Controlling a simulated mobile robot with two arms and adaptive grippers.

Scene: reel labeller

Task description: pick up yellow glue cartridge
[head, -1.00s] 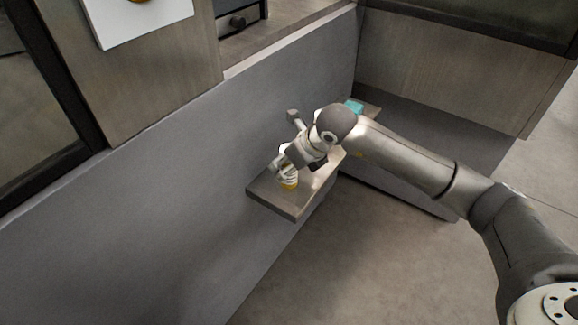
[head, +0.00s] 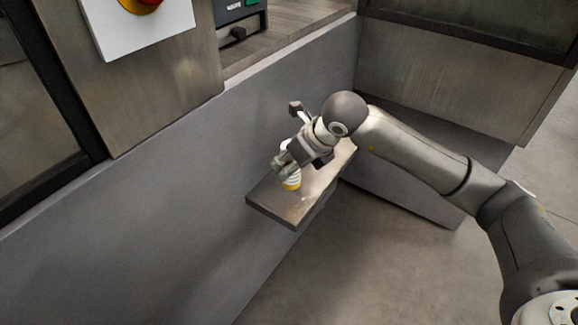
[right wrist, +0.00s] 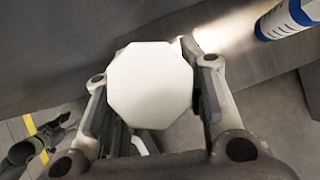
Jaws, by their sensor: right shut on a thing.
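The yellow glue cartridge (head: 291,182) is white with a yellow band at its lower end. It is upright in the head view and appears slightly above the narrow shelf (head: 290,211). My right gripper (head: 284,165) is shut on its upper part. In the right wrist view the cartridge's pale octagonal end (right wrist: 150,86) sits between the two fingers, and its yellow band is hidden.
A white and blue cartridge (right wrist: 284,21) stands apart at the upper right of the right wrist view. A grey panel (head: 150,215) runs behind the shelf. Open floor (head: 390,265) lies in front. A red button on a white plate (head: 140,35) is at the upper left.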

